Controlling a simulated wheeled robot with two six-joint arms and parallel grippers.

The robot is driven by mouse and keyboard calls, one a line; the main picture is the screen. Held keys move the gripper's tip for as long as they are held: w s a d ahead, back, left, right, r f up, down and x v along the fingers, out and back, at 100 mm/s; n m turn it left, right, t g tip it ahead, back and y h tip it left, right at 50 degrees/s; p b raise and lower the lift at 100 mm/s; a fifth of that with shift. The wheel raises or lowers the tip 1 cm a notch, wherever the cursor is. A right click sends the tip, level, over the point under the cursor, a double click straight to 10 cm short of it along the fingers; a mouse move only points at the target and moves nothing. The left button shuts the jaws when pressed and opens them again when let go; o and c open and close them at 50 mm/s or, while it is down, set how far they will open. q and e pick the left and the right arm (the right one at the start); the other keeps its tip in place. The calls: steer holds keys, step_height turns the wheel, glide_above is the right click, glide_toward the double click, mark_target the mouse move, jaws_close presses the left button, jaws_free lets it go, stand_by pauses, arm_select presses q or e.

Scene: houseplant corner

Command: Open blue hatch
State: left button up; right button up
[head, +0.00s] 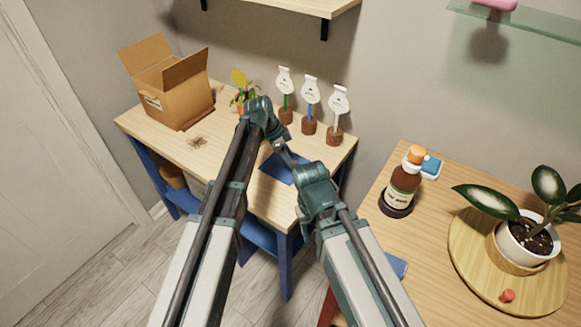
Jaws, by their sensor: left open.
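The blue hatch (274,170) is a dark blue panel in the top of the light wooden bench (228,176), near its front right. It looks flat, and my arms cover part of it. My left gripper (287,157) is over the hatch and open, with nothing seen between its fingers. It looks small here, so I cannot tell whether it touches the panel. My right arm ends just right of the hatch, and its gripper is hidden behind the arm's own joint.
An open cardboard box (172,88), a small potted plant (242,92) and several tagged stakes in brown bases (309,126) stand along the bench's back. The right table holds a brown bottle (402,185) and a white-potted plant (524,244) on a round board (473,262).

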arm_select(q)
steer(key=shift+d+f, duration=0.15)
steer(key=shift+f, duration=0.35)
steer(key=shift+r, duration=0.1)
jaws_close()
stand_by(1.0)
